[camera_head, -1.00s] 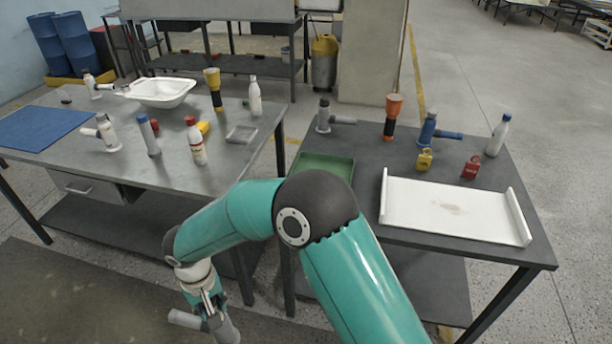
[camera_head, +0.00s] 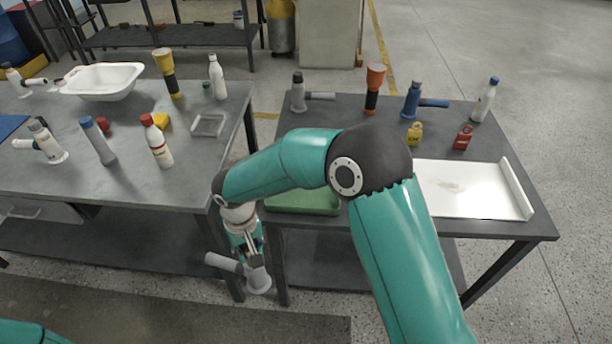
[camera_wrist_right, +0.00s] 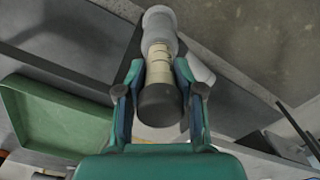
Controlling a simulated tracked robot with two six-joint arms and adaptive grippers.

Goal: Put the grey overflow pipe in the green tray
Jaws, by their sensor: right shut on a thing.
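My right gripper (camera_head: 247,246) is shut on a grey pipe (camera_head: 258,281) with a side branch, and holds it over the gap by the front of the two tables. In the right wrist view the pipe (camera_wrist_right: 160,28) lies between the fingers, with a pale band and a dark end; its branch shows at the right. The green tray (camera_head: 300,203) is on the right table, right of the gripper and partly hidden by my right arm. The tray (camera_wrist_right: 60,118) is at the left in the wrist view, apart from the pipe. My left gripper is out of view.
The right table also holds another grey pipe (camera_head: 298,95), an orange-topped item (camera_head: 373,88), a blue pipe (camera_head: 411,100), padlock-like yellow and red items, a bottle and a white panel (camera_head: 460,190). The left table (camera_head: 190,185) carries a white basin (camera_head: 102,80) and several bottles.

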